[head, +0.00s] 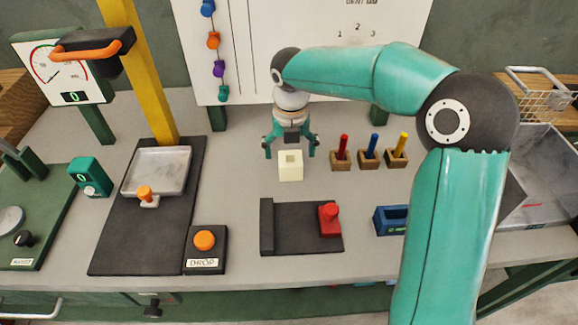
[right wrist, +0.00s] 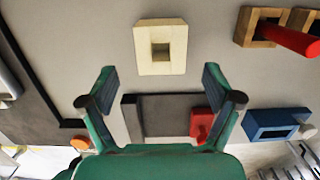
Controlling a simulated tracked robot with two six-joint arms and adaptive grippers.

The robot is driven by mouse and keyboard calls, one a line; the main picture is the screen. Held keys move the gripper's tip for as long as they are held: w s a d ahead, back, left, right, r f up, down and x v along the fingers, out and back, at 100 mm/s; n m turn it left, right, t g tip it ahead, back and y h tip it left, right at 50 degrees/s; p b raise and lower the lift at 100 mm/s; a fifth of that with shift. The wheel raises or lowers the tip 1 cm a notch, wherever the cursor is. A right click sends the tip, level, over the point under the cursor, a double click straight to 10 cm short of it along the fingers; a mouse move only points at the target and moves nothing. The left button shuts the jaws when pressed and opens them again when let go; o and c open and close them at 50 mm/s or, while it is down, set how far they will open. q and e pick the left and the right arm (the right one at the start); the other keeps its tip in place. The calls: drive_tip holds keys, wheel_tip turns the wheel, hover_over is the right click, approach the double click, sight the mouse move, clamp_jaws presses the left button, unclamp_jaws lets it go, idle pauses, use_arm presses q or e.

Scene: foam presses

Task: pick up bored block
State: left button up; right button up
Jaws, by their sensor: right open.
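The bored block (head: 291,172) is a cream cube with a square hole in its top. It stands on the grey bench in the head view. In the right wrist view the block (right wrist: 161,61) shows beyond the fingertips, roughly centred between them. My right gripper (head: 290,152) is open and empty, pointing down just behind and above the block in the head view. Its fingers (right wrist: 161,88) are spread wide in the right wrist view and are apart from the block. My left gripper is not in view.
A dark fixture with a red clamp (head: 329,218) lies in front of the block. Wooden holders with red, blue and yellow pegs (head: 369,152) stand to the right. A drop press with a tray (head: 157,170) stands left, beside an orange button (head: 204,240). A blue box (head: 390,219) is front right.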

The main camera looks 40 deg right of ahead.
sight(290, 160)
drive_tip(key=f, duration=0.3)
drive_tip(key=w+f, duration=0.1)
drive_tip(key=f, duration=0.1)
drive_tip(key=shift+w+d, duration=0.1)
drive_tip(key=shift+d, duration=0.3)
drive_tip(key=c, duration=1.1)
drive_tip(key=shift+c, duration=0.2)
